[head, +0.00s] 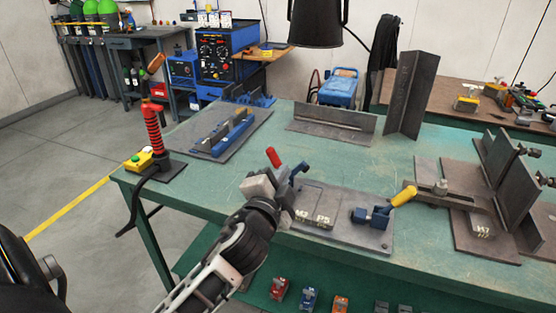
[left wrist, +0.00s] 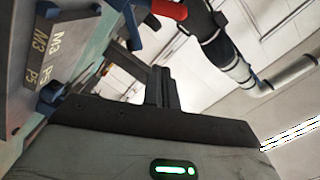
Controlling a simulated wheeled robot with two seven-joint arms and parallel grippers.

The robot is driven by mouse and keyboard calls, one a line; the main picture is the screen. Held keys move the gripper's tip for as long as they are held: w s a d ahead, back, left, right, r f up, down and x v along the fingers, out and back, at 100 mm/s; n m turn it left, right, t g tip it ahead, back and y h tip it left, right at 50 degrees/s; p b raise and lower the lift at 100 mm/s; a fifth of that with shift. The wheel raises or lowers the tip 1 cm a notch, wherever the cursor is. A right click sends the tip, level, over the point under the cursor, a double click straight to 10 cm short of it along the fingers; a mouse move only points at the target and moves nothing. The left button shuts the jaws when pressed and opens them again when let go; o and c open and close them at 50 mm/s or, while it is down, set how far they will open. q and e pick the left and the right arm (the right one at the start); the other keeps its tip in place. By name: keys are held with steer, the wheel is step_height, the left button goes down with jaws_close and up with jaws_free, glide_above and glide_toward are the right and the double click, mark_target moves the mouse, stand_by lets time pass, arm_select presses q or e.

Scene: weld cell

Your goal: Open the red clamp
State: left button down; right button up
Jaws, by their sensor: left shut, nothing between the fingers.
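The red clamp has a red handle (head: 273,157) that tilts up and left, with a dark blue body partly hidden by my left gripper. In the left wrist view the red handle (left wrist: 168,9) shows at the top edge, beyond the fingers. My left gripper (head: 283,184) is beside the clamp, just below the handle in the head view. Its fingers (left wrist: 162,88) are together with nothing between them. I cannot tell whether they touch the clamp. My right gripper is not in view.
The fixture plate (head: 345,241) holds marked blocks (head: 322,220) and a second blue clamp with a yellow handle (head: 403,196). Steel angle plates (head: 410,95) stand behind. A red coiled torch stand (head: 153,130) is at the table's left corner. Bare green tabletop (head: 230,172) lies left of the clamp.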

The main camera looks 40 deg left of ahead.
mark_target(278, 162)
arm_select(q)
steer(key=shift+w+a+f, duration=0.35)
steer(key=shift+w+a, duration=0.55)
steer(key=shift+w, duration=0.1)
steer(key=shift+w+a+f, duration=0.4)
steer(key=shift+w+a, duration=0.45)
steer(key=shift+w, duration=0.2)
steer(key=shift+w+a+f, duration=0.35)
steer(key=shift+w+a, duration=0.55)
steer(key=shift+w, duration=0.1)
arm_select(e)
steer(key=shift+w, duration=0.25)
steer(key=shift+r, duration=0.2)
